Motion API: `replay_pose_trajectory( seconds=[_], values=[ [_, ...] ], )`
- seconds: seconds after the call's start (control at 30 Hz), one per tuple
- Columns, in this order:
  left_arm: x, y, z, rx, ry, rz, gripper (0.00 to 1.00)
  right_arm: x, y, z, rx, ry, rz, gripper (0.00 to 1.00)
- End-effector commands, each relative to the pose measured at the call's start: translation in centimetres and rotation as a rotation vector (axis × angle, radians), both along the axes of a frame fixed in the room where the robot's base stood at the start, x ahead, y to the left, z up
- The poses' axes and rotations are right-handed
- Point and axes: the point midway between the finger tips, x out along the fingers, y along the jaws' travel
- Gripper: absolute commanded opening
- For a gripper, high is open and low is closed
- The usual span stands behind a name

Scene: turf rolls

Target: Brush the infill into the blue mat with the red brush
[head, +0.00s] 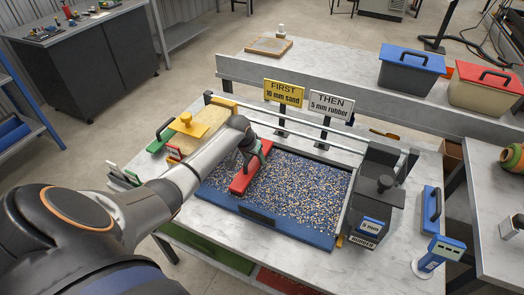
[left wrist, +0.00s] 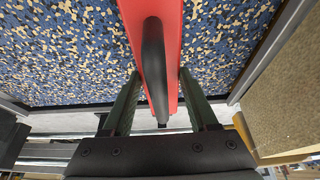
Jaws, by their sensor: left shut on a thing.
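The blue mat (head: 292,228) lies flat in a frame on the table, strewn with tan and dark granules. The red brush (head: 240,183) lies along the left part of the mat, its head at mat level; I cannot tell how hard it presses. My left gripper (head: 251,153) is shut on the brush's dark handle. In the left wrist view the brush (left wrist: 172,25) runs up between the fingers of the left gripper (left wrist: 155,98), with granules on the mat (left wrist: 60,50) on both sides. My right gripper is not in view.
A dark hopper (head: 372,190) labelled rubber stands at the mat's right end. Yellow (head: 284,92) and white (head: 331,104) signs stand behind, near a rail. A blue gauge (head: 440,252) stands at the front right.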

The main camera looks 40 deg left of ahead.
Motion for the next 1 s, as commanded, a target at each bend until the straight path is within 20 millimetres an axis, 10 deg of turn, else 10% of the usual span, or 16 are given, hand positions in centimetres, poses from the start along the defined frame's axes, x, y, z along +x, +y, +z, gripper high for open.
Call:
replay_pose_trajectory(
  seconds=[0.6,1.0],
  values=[
    [-1.5,5.8,-0.1,0.001,0.002,0.002,0.0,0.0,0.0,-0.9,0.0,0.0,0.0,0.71],
    [-1.5,6.1,0.0,0.0,0.002,0.0,0.0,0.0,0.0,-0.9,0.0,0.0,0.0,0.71]
  ],
)
